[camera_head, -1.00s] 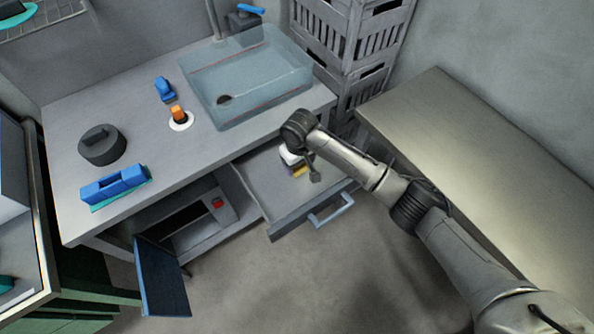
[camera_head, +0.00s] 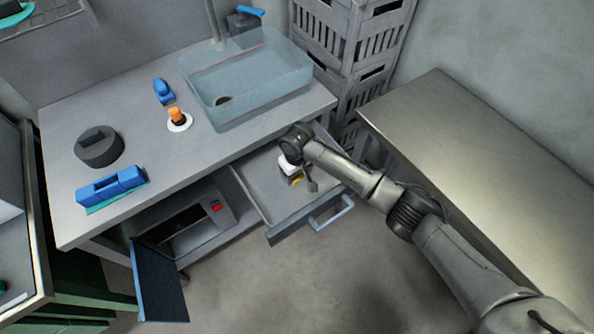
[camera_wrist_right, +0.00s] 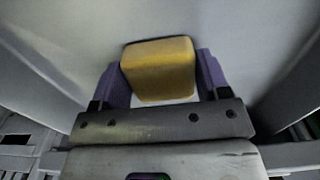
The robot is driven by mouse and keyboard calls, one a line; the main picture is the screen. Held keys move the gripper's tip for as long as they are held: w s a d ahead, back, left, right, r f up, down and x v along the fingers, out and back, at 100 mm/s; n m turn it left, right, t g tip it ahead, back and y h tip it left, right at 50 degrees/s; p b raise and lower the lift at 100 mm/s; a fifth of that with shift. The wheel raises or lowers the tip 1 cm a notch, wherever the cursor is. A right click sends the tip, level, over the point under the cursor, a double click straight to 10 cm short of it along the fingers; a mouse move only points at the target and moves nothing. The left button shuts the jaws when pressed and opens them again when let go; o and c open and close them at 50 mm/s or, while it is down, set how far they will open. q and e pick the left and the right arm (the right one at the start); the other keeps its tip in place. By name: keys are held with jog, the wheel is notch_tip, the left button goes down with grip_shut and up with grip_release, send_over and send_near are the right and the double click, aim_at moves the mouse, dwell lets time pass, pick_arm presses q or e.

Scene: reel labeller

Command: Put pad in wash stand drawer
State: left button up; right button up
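The pad, a yellow block (camera_wrist_right: 160,68), sits between the two purple fingers of my right gripper (camera_wrist_right: 163,80) in the right wrist view. The left-hand finger lies against it; a narrow gap may show at the other, so I cannot tell whether it is gripped. In the head view, my right gripper (camera_head: 298,176) is inside the open drawer (camera_head: 266,186) of the wash stand (camera_head: 228,146). A little yellow of the pad shows there, mostly hidden by the gripper. Whether the pad touches the drawer floor is unclear. My left gripper is out of view.
The drawer handle (camera_head: 331,213) projects forward. A blue cabinet door (camera_head: 160,284) hangs open left of it. A glass basin (camera_head: 245,85), blue brush-like item (camera_head: 110,189), dark round container (camera_head: 99,147) and orange-topped item (camera_head: 177,117) stand on top. A bench (camera_head: 470,150) is right.

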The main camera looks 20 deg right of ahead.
jog(key=o, duration=0.4)
notch_tip(320, 180, up, 12)
jog(key=p, duration=0.3)
jog(key=shift+r, duration=0.15)
dwell(0.8)
